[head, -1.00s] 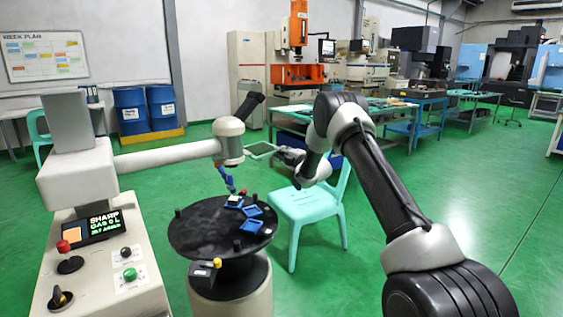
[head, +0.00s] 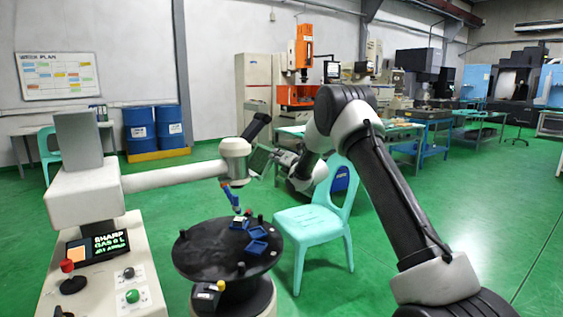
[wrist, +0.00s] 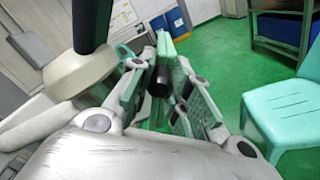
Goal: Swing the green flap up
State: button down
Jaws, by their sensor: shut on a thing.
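The green flap (head: 259,161) is a thin dark green panel with a pale edge, on the right side of the white arm's joint head (head: 236,160). It stands steeply tilted. My gripper (head: 278,159) is at its right edge and shut on it. In the wrist view the flap (wrist: 164,52) shows nearly edge-on between the fingers of my gripper (wrist: 162,85). The flap's attachment to the joint head is not clearly visible.
Below is a round black table (head: 205,257) with blue trays (head: 257,246). A blue tool (head: 231,197) hangs from the joint head. A mint chair (head: 315,226) stands close under my arm. The white console (head: 90,262) is at left. Green floor at right is clear.

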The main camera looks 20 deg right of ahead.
jog(key=shift+s+a+r+n, duration=0.25)
jog(key=shift+a+r+n, duration=0.15)
jog(key=shift+a+n, duration=0.4)
jog(key=c, duration=1.3)
grip_release()
jog(key=shift+s, duration=0.1)
jog(key=v, duration=1.1)
jog(key=shift+s+d, duration=0.2)
jog(key=shift+s, duration=0.15)
